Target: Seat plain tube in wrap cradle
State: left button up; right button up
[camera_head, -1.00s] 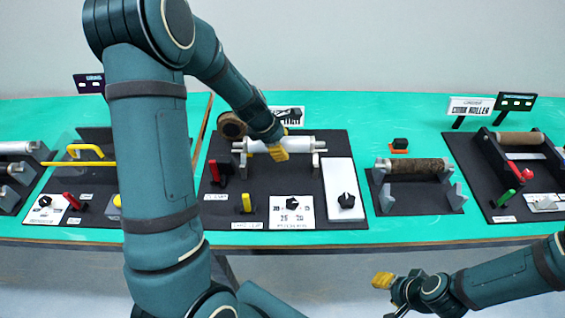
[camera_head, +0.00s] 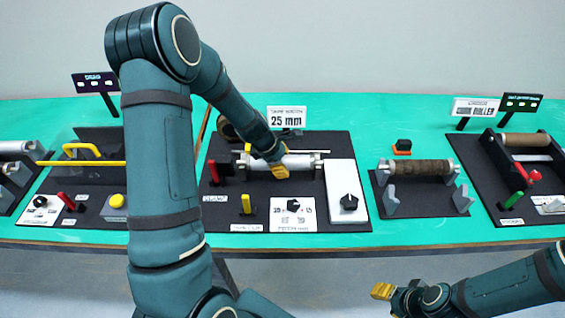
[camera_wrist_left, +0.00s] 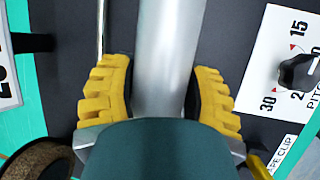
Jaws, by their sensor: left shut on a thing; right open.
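The plain tube (camera_head: 300,162) is a smooth pale grey cylinder lying level across the middle station, the wrap cradle (camera_head: 238,161). My left gripper (camera_head: 281,172) is shut on the tube near its middle, coming down from behind. In the left wrist view the tube (camera_wrist_left: 170,45) runs between the two yellow fingers. I cannot tell whether its ends rest fully in the cradle, as the arm and fingers hide part of it. My right gripper (camera_head: 384,292) is open and empty, low in front of the table.
A tape roll (camera_head: 228,132) stands behind the cradle at left. A red lever (camera_head: 213,172), a yellow clip (camera_head: 246,205), a black knob (camera_head: 293,204) and a white box (camera_head: 341,180) surround it. A brown wrapped tube (camera_head: 423,167) sits on the stand to the right.

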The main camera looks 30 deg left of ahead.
pick_arm(q)
jog(key=o, duration=1.3)
jog(key=shift+r, duration=0.25)
jog(key=p+v, duration=0.3)
jog(key=v, duration=0.8)
jog(key=shift+s+a+r+p, duration=0.1)
jog(key=shift+s+r+p, duration=0.1)
jog(key=shift+r+p, duration=0.2)
jog(key=shift+f, duration=0.1)
